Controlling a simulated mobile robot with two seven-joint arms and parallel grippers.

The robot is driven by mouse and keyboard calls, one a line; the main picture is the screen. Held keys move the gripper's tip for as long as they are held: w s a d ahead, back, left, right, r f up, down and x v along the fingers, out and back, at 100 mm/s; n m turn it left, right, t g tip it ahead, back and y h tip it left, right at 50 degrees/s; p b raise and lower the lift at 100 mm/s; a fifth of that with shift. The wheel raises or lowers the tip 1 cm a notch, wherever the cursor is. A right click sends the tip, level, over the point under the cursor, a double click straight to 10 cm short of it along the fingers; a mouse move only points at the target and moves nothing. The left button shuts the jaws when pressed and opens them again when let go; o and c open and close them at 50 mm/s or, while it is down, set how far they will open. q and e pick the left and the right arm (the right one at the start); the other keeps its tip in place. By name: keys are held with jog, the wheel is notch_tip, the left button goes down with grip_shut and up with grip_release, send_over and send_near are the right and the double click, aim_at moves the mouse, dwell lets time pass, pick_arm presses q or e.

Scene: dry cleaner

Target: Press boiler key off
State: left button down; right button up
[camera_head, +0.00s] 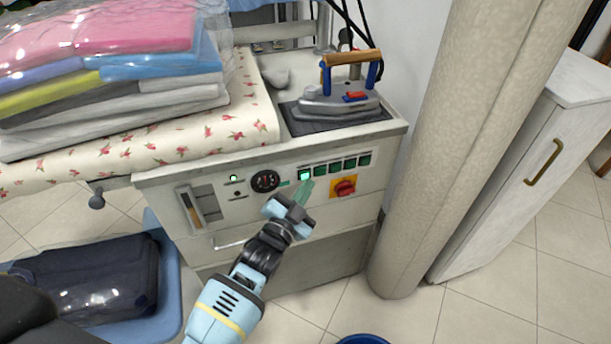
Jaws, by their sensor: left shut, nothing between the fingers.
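The boiler's control panel (218,210) is on the front of the ironing station. It has a row of green keys (335,166), a round gauge (265,181), a lit green lamp (233,178) and a red rotary switch (344,188) on a yellow plate. The leftmost key in the row looks brighter than the others. The key labels are too small to read. My left gripper (303,190) is shut and empty, with its tips just below the leftmost key. I cannot tell whether the tips touch the panel. My right gripper is not in view.
An iron (340,100) rests on a dark pad on the station's top. Wrapped folded laundry (110,75) lies on the flowered ironing cover at left. A thick beige column (455,140) stands close to the station's right. A blue basin (363,339) is on the floor.

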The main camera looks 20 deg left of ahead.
pick_arm(q)
jog(key=shift+w+a, duration=0.1)
jog(key=shift+w, duration=0.05)
jog(key=shift+w+a, duration=0.1)
jog(key=shift+w, duration=0.1)
jog(key=shift+a, duration=0.1)
dwell(0.4)
jog(key=shift+s+d, duration=0.25)
jog(key=shift+s, duration=0.1)
jog(key=shift+d, duration=0.1)
